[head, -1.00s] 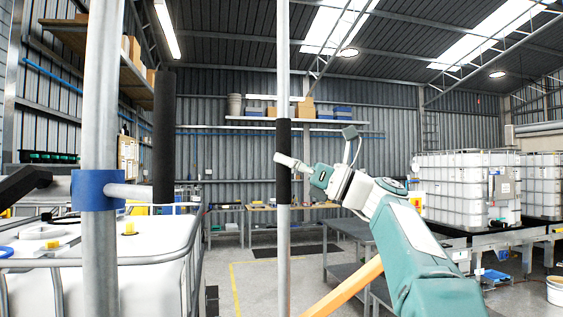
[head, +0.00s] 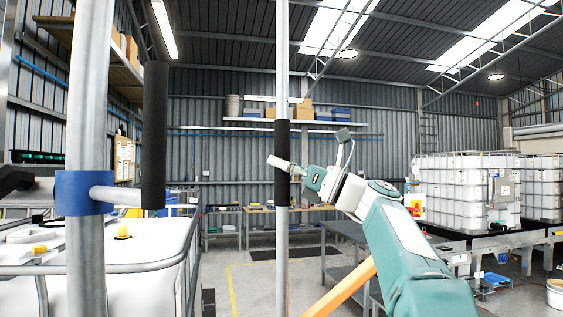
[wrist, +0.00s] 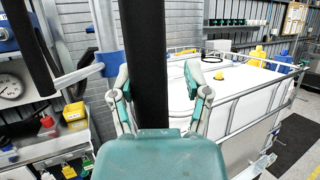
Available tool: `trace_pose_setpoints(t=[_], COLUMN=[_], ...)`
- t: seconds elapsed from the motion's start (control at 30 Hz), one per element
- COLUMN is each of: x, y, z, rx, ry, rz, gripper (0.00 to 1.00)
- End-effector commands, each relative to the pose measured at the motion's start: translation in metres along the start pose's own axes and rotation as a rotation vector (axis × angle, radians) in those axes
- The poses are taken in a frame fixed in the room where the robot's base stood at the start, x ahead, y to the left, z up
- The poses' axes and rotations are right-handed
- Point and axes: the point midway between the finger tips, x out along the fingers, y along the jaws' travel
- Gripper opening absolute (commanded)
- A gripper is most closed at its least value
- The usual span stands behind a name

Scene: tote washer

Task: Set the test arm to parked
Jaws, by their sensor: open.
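A galvanized pole (head: 283,70) with a black sleeve (head: 282,150) stands upright in the middle of the head view. My gripper (head: 277,162) is at this sleeve, and one pale finger shows across its left side. In the wrist view the black sleeve (wrist: 145,60) runs upright between the two open fingers of my gripper (wrist: 157,75); contact cannot be told. A thicker post (head: 90,110) at the left carries a blue collar (head: 85,193). A short side tube joins the collar to an upright black grip (head: 154,135). Which part is the test arm is unlabelled.
A white caged tank (head: 150,265) stands at the lower left. A grey table (head: 345,230) stands beyond my arm, and more caged tanks (head: 455,190) stand at the right. A shelf with a gauge (wrist: 10,87) and small bottles is at the left of the wrist view.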

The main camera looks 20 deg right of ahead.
Motion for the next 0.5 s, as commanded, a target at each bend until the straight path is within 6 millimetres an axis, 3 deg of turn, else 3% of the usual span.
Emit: trace_pose_setpoints(t=[0.33,0.5], x=[-0.002,-0.022], y=[0.002,0.001], z=[0.002,0.002], rx=[-0.004,-0.002], ry=[0.0,0.0], rz=[0.003,0.0], gripper=[0.68,0.68])
